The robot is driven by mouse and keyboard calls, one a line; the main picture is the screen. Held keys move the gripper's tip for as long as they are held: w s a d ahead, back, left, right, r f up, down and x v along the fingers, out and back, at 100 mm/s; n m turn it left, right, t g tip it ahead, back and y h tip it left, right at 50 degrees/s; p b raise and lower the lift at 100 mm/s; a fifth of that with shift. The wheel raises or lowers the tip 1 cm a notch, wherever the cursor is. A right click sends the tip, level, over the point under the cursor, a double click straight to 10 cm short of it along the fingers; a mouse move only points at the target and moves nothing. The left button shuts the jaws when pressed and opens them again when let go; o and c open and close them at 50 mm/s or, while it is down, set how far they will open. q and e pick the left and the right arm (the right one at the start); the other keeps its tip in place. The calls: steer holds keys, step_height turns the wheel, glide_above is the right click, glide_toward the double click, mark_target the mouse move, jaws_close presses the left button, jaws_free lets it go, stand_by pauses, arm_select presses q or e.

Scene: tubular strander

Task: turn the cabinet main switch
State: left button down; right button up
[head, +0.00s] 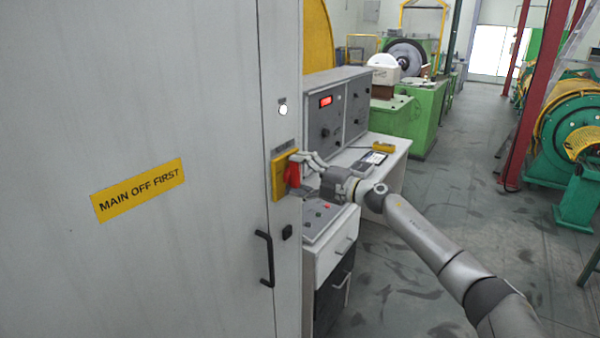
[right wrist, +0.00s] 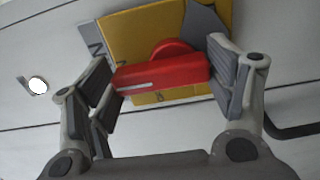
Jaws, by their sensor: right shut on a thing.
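The cabinet main switch is a red rotary handle (head: 291,175) on a yellow square plate (head: 278,180), set in the grey cabinet's narrow face. My right gripper (head: 305,174) reaches it from the right, its fingers around the handle. In the right wrist view the red handle (right wrist: 160,75) lies between the two finger pads of my right gripper (right wrist: 168,80), with the yellow plate (right wrist: 128,38) behind it. The gripper is shut on the handle. The fingers partly hide the handle in the head view. My left gripper is not in view.
The cabinet door (head: 170,270) carries a yellow "MAIN OFF FIRST" label (head: 138,190). A black door handle (head: 265,258) sits below the switch, a white lamp (head: 283,110) above. A control desk (head: 385,150) stands close behind my right gripper. Open floor (head: 450,220) lies to the right.

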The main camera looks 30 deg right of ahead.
steer(key=o, duration=1)
steer(key=shift+d, duration=0.1)
steer(key=shift+s, duration=0.1)
steer(key=shift+v, duration=5.95)
